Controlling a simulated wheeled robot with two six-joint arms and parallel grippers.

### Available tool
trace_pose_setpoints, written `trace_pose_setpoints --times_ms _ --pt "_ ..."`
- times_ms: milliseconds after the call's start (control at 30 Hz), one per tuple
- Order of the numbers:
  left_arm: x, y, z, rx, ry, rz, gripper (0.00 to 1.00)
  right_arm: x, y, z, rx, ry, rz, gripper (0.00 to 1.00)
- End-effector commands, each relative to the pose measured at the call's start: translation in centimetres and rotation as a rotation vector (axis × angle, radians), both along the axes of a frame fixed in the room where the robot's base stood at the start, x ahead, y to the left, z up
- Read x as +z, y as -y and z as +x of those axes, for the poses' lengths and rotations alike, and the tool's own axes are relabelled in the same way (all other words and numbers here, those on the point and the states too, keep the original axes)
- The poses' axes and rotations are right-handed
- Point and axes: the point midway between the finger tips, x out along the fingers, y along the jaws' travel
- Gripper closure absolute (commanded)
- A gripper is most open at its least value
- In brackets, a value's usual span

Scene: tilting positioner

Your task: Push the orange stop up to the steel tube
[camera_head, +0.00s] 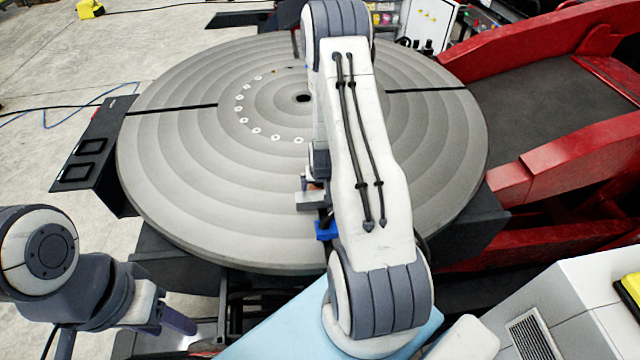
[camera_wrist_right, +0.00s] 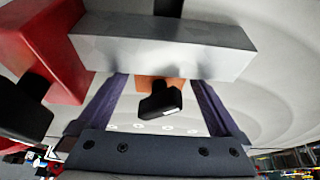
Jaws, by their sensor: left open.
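The steel tube (camera_wrist_right: 165,45) is a grey square bar lying across the upper part of the right wrist view. It also shows small in the head view (camera_head: 311,198), beside my right arm. The orange stop (camera_wrist_right: 153,83) shows just below the tube's edge, mostly hidden by a black knob (camera_wrist_right: 160,103); I cannot tell whether stop and tube touch. My right gripper (camera_wrist_right: 160,88) is open, its purple fingers on either side of the stop and knob with gaps. The tube hides the fingertips. My left gripper (camera_head: 175,322) is open and empty, low at the left, off the table.
The round grey table (camera_head: 190,190) has a ring of small pale spots and is mostly clear at left. A red block (camera_wrist_right: 45,45) with another black knob (camera_wrist_right: 22,108) stands left of the tube. A blue part (camera_head: 326,230) sits near the table's front rim. Red framework (camera_head: 560,160) lies right.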

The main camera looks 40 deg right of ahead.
Motion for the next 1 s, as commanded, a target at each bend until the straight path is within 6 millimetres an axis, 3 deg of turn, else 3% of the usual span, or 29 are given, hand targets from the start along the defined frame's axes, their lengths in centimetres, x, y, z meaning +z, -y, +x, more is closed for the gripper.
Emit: trace_pose_setpoints --times_ms 567,1000 --pt "0.2 0.0 0.0 0.0 0.0 0.0 0.5 0.3 0.1 0.2 0.0 0.004 -0.003 0.0" --pt "2.6 0.0 0.0 0.0 0.0 0.0 0.5 3.6 -0.2 -0.3 0.0 0.004 -0.003 0.0"
